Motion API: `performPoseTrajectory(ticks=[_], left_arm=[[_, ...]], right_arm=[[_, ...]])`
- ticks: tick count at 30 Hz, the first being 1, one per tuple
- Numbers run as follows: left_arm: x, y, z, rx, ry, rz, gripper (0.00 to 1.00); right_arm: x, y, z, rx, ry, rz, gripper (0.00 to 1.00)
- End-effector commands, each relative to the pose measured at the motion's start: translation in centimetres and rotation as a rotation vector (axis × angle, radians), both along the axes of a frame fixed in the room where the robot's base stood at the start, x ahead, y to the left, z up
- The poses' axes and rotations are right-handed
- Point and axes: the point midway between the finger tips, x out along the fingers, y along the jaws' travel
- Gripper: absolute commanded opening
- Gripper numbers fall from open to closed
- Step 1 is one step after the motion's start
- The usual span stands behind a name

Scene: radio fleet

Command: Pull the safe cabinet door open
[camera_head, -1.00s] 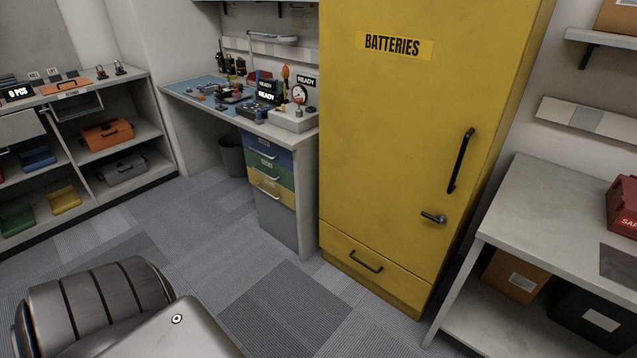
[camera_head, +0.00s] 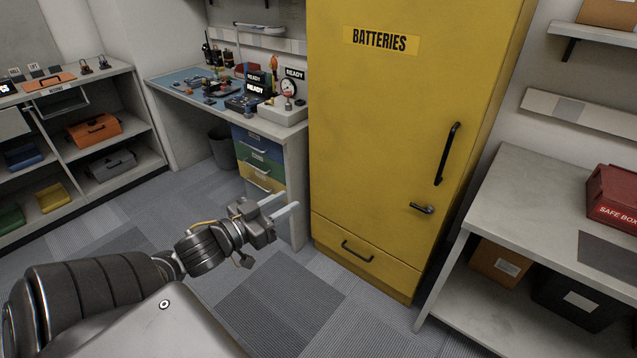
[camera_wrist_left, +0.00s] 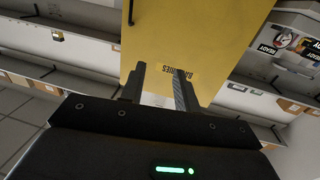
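The yellow safe cabinet (camera_head: 390,150) labelled BATTERIES stands in the middle right of the head view with its door shut. A long black vertical handle (camera_head: 447,153) and a small dark lever (camera_head: 421,208) are at the door's right side. My left gripper (camera_head: 284,204) is open and empty, in front of the cabinet's left side and well apart from the handle. In the left wrist view the gripper's two fingers (camera_wrist_left: 158,88) are spread, with the yellow cabinet (camera_wrist_left: 185,40) beyond them. My right gripper is in neither view.
A workbench (camera_head: 282,131) with radios and coloured drawers stands left of the cabinet. A grey table (camera_head: 530,200) with a red safe box (camera_head: 614,196) stands close on its right. Shelves (camera_head: 135,117) line the far left. The carpet floor in front is clear.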

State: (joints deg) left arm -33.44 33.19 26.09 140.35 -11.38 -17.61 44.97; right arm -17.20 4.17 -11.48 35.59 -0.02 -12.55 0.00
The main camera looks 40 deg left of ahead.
Motion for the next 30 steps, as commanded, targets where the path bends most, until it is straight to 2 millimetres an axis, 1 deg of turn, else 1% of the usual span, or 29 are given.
performPoseTrajectory(ticks=[4,8,18,21,25,30], left_arm=[[0.4,0.0,0.0,0.000,-0.001,0.000,0.32],[1.7,-0.2,0.1,-0.001,-0.003,0.001,0.32],[7.6,-0.8,0.1,-0.001,-0.002,0.003,0.32],[8.9,-1.0,0.1,0.000,-0.001,0.003,0.32],[10.2,-1.2,0.0,0.000,0.000,0.002,0.32],[10.7,-1.3,-0.1,0.001,0.001,0.002,0.32]], right_arm=[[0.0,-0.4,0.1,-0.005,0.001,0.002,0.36],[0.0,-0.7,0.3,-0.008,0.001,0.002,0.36],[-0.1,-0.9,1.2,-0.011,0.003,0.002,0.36],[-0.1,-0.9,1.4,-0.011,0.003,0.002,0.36],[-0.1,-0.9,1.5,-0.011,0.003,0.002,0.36],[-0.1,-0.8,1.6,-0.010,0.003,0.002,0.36]])
